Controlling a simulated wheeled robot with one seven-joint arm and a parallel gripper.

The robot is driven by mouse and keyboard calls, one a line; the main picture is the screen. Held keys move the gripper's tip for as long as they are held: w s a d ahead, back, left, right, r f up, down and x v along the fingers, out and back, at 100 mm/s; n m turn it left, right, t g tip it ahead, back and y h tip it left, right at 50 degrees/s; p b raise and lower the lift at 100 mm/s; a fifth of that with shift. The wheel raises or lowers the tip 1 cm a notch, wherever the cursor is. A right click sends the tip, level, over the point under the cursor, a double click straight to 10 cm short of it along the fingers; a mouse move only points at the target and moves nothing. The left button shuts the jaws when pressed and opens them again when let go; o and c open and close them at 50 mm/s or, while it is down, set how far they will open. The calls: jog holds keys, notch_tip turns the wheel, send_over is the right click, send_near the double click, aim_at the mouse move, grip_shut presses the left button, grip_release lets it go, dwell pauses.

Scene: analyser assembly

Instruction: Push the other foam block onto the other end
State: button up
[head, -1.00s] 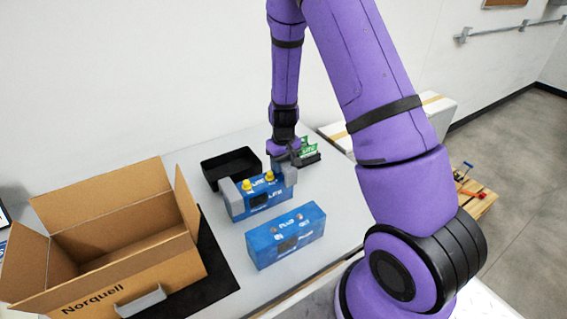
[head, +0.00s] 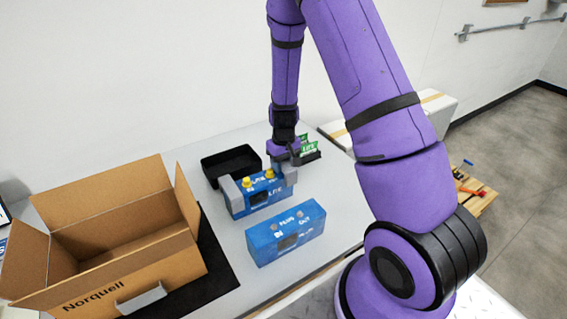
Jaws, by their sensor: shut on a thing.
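A blue analyser (head: 266,203) with two yellow caps on top stands on the table. One grey foam block (head: 230,193) is on its left end. The other grey foam block (head: 291,175) is at its right end, partly hidden by my gripper; I cannot tell whether it is fully seated. My gripper (head: 283,161) points down at that right end and is shut on this foam block.
A second blue analyser (head: 286,240) without yellow caps stands in front. An empty black tray (head: 230,160) is behind, and a black rack with green cards (head: 309,146) is behind right. An open carton (head: 117,273) on a black mat (head: 215,262) fills the left.

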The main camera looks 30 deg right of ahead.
jog(key=shift+f, duration=0.3)
dwell(0.5)
jog(key=o, duration=1)
jog(key=shift+r, duration=3.5)
